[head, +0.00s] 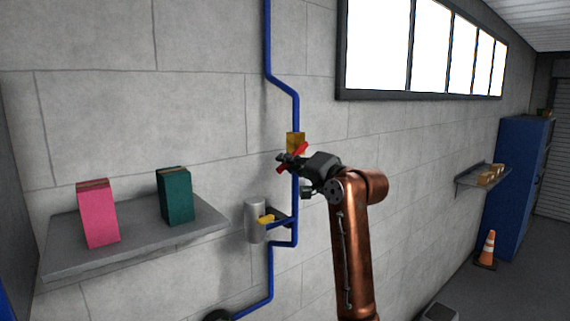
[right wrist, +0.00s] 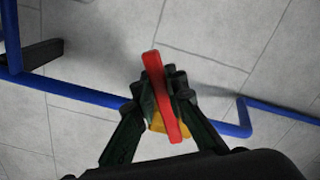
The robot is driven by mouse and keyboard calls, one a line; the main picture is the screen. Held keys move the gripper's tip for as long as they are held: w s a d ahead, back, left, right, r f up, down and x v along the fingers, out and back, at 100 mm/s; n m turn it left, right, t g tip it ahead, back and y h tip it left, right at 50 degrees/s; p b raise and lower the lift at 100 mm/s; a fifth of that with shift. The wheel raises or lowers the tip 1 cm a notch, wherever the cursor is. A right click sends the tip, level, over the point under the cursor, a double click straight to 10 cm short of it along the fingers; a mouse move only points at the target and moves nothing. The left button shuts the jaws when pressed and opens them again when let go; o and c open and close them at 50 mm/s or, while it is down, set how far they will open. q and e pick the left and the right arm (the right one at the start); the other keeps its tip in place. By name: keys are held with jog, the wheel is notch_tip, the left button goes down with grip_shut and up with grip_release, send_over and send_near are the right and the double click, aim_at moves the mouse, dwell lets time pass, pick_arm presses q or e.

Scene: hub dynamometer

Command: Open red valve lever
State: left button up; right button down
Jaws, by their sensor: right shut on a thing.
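The red valve lever (head: 303,149) is on a brass valve body (head: 295,138) on the blue wall pipe (head: 283,88). It lies at a slant across the pipe, part of it hidden by my gripper. My right gripper (head: 287,160) is shut on the lever. In the right wrist view, the red lever (right wrist: 160,85) stands between the dark fingers of my right gripper (right wrist: 162,98), with the yellow valve body behind it. My left gripper is not in view.
A shelf (head: 75,262) on the left holds a pink box (head: 98,215) and a green box (head: 175,197). A blue cabinet (head: 517,185) and an orange cone (head: 488,247) stand far right.

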jog(key=shift+w+d+f+n, duration=0.15)
jog(key=shift+f+n, duration=0.1)
jog(key=shift+n, duration=0.15)
jog(key=c, duration=1.9)
grip_release()
jog(key=shift+c, duration=0.2)
jog(key=v, duration=1.2)
